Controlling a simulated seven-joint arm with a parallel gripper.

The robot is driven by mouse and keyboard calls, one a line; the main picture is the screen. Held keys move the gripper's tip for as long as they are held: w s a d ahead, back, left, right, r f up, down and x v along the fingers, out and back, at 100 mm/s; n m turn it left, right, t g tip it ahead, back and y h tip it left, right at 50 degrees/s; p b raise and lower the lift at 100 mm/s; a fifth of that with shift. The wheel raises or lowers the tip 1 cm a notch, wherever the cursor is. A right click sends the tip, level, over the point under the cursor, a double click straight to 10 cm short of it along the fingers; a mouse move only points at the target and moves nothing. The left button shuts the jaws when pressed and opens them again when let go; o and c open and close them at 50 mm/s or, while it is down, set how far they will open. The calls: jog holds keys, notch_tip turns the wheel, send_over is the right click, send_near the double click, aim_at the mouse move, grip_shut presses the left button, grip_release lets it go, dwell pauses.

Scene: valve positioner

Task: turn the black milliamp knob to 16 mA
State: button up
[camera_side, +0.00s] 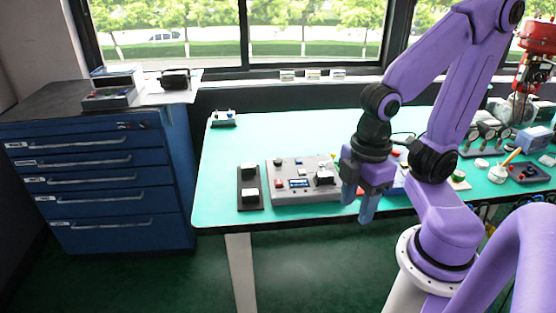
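A grey control box (288,197) lies on the teal table, left of my gripper. It carries a small lit display (299,184), whose reading is too small to make out. A black knob (324,178) with a pale patch on top sits at the right of its face; I cannot read its label or setting. A smaller dark knob (278,161) is at the box's upper left. My gripper (358,207) points down just right of the box, apart from the black knob. Its two fingers are spread with nothing visible between them.
A dark panel with two white switches (250,183) lies left of the box. A small device (223,119) stands at the table's back left corner. Gauges and other parts crowd the right side (488,135). The table (285,130) behind the box is clear.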

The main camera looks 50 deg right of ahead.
jog(key=shift+o, duration=0.7)
jog(key=w+a+r, duration=0.1)
jog(key=w+a, duration=0.1)
jog(key=w, duration=0.5)
jog(key=shift+a+r, duration=0.2)
jog(key=w+d, duration=0.3)
jog(key=w, duration=0.8)
jog(key=w+d, duration=0.2)
jog(key=w, duration=0.9)
jog(key=m, duration=0.1)
send_over(277, 160)
notch_tip(277, 160, down, 6)
notch_tip(277, 160, down, 17)
jog(key=shift+f, duration=0.1)
jog(key=c, duration=1)
